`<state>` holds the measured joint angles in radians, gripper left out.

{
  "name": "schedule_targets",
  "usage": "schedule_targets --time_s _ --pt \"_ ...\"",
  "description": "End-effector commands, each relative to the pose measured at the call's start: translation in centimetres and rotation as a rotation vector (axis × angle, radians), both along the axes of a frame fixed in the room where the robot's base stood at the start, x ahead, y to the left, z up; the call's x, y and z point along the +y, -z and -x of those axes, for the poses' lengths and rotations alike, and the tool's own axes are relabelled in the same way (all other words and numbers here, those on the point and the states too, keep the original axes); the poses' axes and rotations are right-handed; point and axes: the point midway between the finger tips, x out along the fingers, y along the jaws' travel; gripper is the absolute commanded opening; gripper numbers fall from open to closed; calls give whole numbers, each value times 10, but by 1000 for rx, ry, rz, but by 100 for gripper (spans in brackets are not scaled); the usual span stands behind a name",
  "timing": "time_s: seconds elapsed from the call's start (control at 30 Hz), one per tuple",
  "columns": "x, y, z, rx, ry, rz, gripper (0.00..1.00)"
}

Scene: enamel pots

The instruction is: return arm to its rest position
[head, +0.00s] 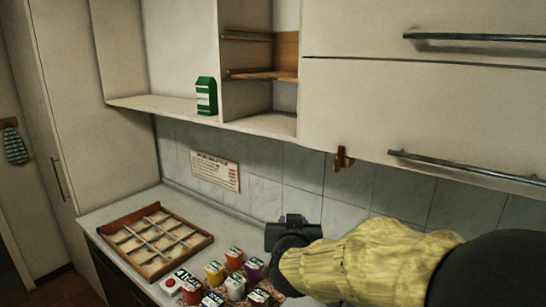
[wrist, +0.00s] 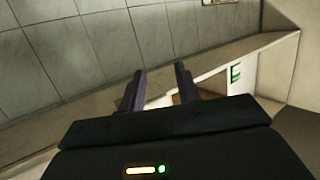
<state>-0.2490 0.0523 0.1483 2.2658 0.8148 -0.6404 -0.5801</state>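My gripper (head: 293,220) is raised in front of the tiled wall in the head view, above the right side of the counter (head: 98,217). My arm, in a yellow sleeve, reaches in from the lower right. In the wrist view the two fingers of my gripper (wrist: 160,70) stand apart with nothing seen between them. Nothing hangs from the gripper.
A divided wooden tray (head: 200,241) lies on the counter, with several colourful labelled containers (head: 215,272) beside it, below my gripper. A green carton (head: 206,97) stands on the open shelf. Closed wall cabinets (head: 420,95) overhang on the right.

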Motion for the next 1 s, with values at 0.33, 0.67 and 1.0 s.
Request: schedule_targets --time_s 0.33,0.67,1.0 --pt "-46 133 81 578 -155 -39 33" --pt "-103 200 195 1071 -73 -31 33" --pt "-106 202 200 1092 -67 -28 33"
